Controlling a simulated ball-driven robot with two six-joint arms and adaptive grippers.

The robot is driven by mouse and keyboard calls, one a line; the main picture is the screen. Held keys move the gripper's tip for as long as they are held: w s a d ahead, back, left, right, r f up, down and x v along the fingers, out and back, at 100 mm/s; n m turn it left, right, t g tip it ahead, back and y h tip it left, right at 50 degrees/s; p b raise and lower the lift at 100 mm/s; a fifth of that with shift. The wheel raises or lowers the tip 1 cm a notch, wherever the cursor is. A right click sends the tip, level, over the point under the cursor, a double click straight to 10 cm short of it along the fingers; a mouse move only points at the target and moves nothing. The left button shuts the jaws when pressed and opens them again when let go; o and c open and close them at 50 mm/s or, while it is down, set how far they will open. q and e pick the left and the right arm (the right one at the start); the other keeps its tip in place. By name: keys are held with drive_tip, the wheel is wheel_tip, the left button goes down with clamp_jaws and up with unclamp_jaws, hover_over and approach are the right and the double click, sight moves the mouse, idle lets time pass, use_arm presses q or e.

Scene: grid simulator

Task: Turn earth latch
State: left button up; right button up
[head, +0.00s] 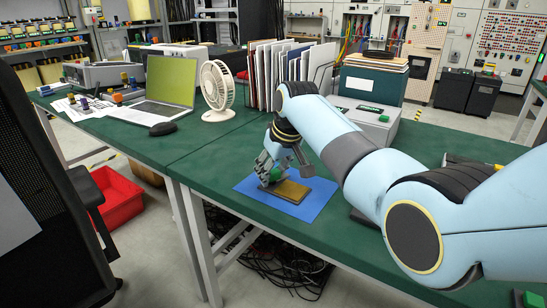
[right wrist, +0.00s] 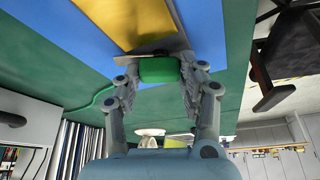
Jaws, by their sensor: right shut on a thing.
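The earth latch appears as a green block (right wrist: 159,70) at the edge of a brass-coloured plate (right wrist: 125,22) in the right wrist view. In the head view the green piece (head: 277,173) shows small at the left end of the plate (head: 292,191), partly hidden by the fingers. My right gripper (head: 270,174) reaches down from above and is shut on the green block; in the right wrist view its fingers (right wrist: 160,76) press on both sides. A green cable (right wrist: 92,104) runs near it. My left gripper is not in view.
The plate lies on a blue mat (head: 316,206) on the green table (head: 215,160). Upright folders (head: 270,80) and a grey box (head: 372,118) stand behind. A white fan (head: 217,90), a mouse (head: 163,129) and a laptop (head: 168,85) are to the left. The table left of the mat is clear.

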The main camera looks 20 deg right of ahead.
drive_tip(key=m+h+p, duration=0.1)
drive_tip(key=m+p, duration=0.1)
drive_tip(key=shift+a+r+m, duration=0.1)
drive_tip(key=shift+r+m, duration=0.05)
drive_tip(key=shift+m, duration=0.25)
drive_tip(key=m+h+p, duration=0.1)
drive_tip(key=m, duration=0.1)
drive_tip(key=shift+m, duration=0.4)
drive_tip(key=shift+f+m+h, duration=0.2)
drive_tip(key=shift+m+h, duration=0.3)
drive_tip(key=shift+m, duration=0.3)
drive_tip(key=shift+f+m+g+b, duration=0.1)
drive_tip(key=shift+m+g+b, duration=0.25)
drive_tip(key=shift+m, duration=0.55)
use_arm(q)
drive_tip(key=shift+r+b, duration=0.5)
drive_tip(key=shift+b, duration=0.55)
use_arm(e)
drive_tip(key=shift+m+g+h, duration=0.45)
drive_tip(key=shift+m+h, duration=0.35)
drive_tip(key=shift+m, duration=1)
drive_tip(key=o, duration=1.2)
drive_tip(key=shift+c, duration=0.2)
